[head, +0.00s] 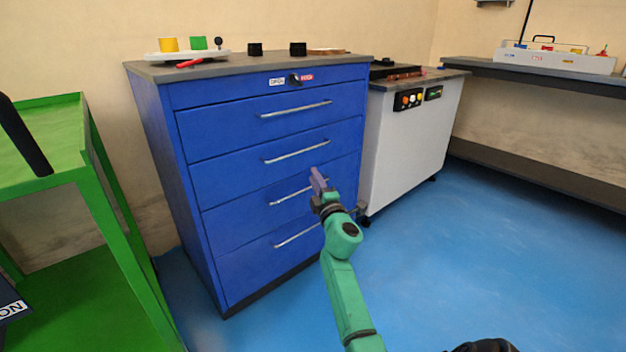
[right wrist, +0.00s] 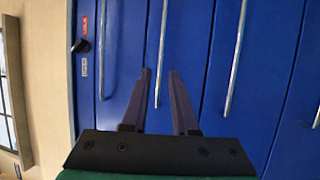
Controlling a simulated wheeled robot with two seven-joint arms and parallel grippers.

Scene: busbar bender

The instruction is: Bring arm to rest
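How far the fingertips are from the drawer face is hard to tell. All the cabinet drawers look shut. My left gripper is not in view.
A green cart (head: 100,180) stands at the left. A white machine with buttons (head: 412,130) stands right of the cabinet, and a grey bench (head: 540,77) runs along the right wall. A white board with coloured parts (head: 185,53) lies on the cabinet. Blue floor (head: 480,250) at the right is clear.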

